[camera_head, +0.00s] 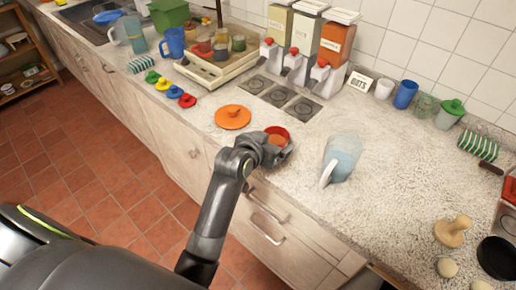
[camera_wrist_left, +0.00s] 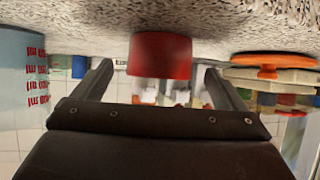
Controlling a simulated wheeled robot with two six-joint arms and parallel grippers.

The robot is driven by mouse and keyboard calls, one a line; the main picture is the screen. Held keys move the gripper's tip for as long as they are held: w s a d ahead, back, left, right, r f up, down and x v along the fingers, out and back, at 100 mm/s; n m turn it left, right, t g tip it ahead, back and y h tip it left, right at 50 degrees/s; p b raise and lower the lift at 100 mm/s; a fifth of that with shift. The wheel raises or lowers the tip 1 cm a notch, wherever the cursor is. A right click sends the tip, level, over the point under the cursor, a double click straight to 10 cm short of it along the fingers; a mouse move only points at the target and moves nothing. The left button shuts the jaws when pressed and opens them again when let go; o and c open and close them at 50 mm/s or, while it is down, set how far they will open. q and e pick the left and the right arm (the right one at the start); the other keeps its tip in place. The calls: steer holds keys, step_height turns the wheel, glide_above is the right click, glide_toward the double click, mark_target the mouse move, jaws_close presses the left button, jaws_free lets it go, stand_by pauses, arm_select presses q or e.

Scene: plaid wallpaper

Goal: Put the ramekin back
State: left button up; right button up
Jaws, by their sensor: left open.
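A red ramekin (camera_head: 279,131) stands on the speckled counter, partly hidden by my left gripper (camera_head: 274,148). In the left wrist view, which looks upside down, the red ramekin (camera_wrist_left: 161,52) shows between the two spread fingers of my left gripper (camera_wrist_left: 156,68). The gripper is open at counter height, with visible space between each finger and the ramekin. My right gripper is not in view.
An orange lid (camera_head: 233,117) lies left of the gripper. A pale blue pitcher (camera_head: 343,153) stands to its right. Three dispensers (camera_head: 292,40) stand behind, over dark square plates (camera_head: 279,96). Small coloured lids (camera_head: 164,84) line the front left.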

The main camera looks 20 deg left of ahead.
arm_select(q)
steer(key=v, duration=0.9)
steer(key=shift+s, duration=0.15)
steer(key=shift+a, duration=0.1)
steer(key=s+a+f+n+g+y, duration=0.1)
steer(key=s+a+f+g, duration=0.3)
steer(key=s, duration=0.5)
steer(key=s+a+f+g+y, duration=0.1)
steer(key=s+a+f+g, duration=0.1)
steer(key=s+a+f, duration=0.35)
steer(key=s+a+f+n+g+y, duration=0.1)
steer(key=s+a+f+g, duration=0.1)
steer(key=s+f, duration=0.65)
steer(key=s+a+f+g, duration=0.1)
steer(key=s+f, duration=0.1)
steer(key=f, duration=0.9)
steer(key=s+a+f+g, duration=0.1)
steer(key=s+f, duration=0.1)
steer(key=f, duration=0.9)
steer(key=s+d+f, duration=0.1)
steer(key=s+f, duration=1.3)
steer(key=shift+d+f+g, duration=0.2)
steer(key=shift+d+g, duration=0.1)
steer(key=shift+g, duration=0.1)
